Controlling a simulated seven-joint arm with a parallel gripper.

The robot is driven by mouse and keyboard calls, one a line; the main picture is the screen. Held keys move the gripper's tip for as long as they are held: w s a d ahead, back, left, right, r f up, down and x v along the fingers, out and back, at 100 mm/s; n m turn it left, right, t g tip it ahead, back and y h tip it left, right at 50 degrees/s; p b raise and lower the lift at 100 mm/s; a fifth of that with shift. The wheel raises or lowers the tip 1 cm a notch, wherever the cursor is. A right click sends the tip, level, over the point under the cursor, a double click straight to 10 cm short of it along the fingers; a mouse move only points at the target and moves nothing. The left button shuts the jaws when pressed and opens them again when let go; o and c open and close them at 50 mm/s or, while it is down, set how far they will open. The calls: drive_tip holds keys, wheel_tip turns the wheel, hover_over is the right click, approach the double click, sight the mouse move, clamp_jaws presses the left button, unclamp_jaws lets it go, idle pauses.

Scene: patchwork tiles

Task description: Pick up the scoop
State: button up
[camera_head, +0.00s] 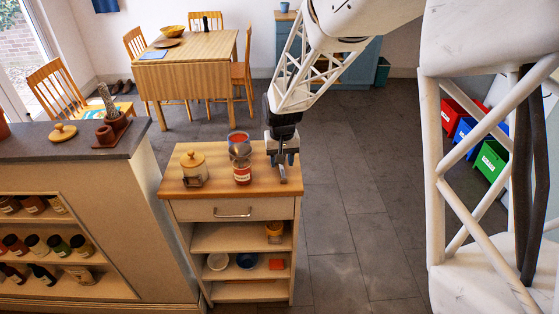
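My gripper (281,160) points down over the right edge of the wooden top of a small cabinet (218,187). A thin grey piece shows at and below its fingertips; I cannot tell whether it is a finger or part of a scoop. The gap between the fingers is too small to read. No scoop is clearly recognisable. A shiny metallic vessel (239,150) with red at its top stands left of my gripper, just behind a red tin with a white label (242,174). I cannot tell whether these two touch.
A jar with a wooden lid (194,170) stands at the left of the cabinet top. A dark counter (60,143) adjoins left.

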sight(281, 167)
drive_tip(key=shift+f, duration=1.4)
clamp_jaws()
